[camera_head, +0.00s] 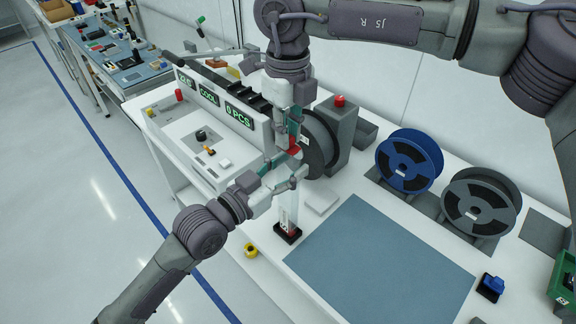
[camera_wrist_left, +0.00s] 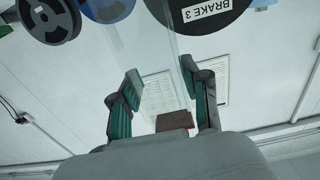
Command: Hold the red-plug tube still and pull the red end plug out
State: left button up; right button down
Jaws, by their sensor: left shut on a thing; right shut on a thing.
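A pale, clear upright tube (camera_head: 287,210) stands in a small black holder (camera_head: 287,235) at the front of the white bench. A red end plug (camera_head: 294,150) shows above it, at my right gripper's fingertips. My left gripper (camera_head: 288,171) comes in from the left and is shut around the tube's upper part, below the plug. My right gripper (camera_head: 293,140) points down from above and is shut on the red plug. In the left wrist view a dark red block (camera_wrist_left: 175,120) shows between my left fingers (camera_wrist_left: 165,95). Whether plug and tube still touch is hidden by the fingers.
A white machine with green displays (camera_head: 210,98) stands behind and left. A dark reel (camera_head: 318,145) is close behind the grippers. A blue reel (camera_head: 432,152) and a grey reel (camera_head: 505,190) stand right. A yellow roll (camera_head: 250,250) lies near the front edge. The blue-grey mat (camera_head: 380,265) is clear.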

jog(key=shift+r, duration=0.7)
dwell(0.7)
jog(key=shift+r, duration=0.6)
pick_arm(q)
jog(key=o, duration=1.2)
jog(key=v, duration=1.2)
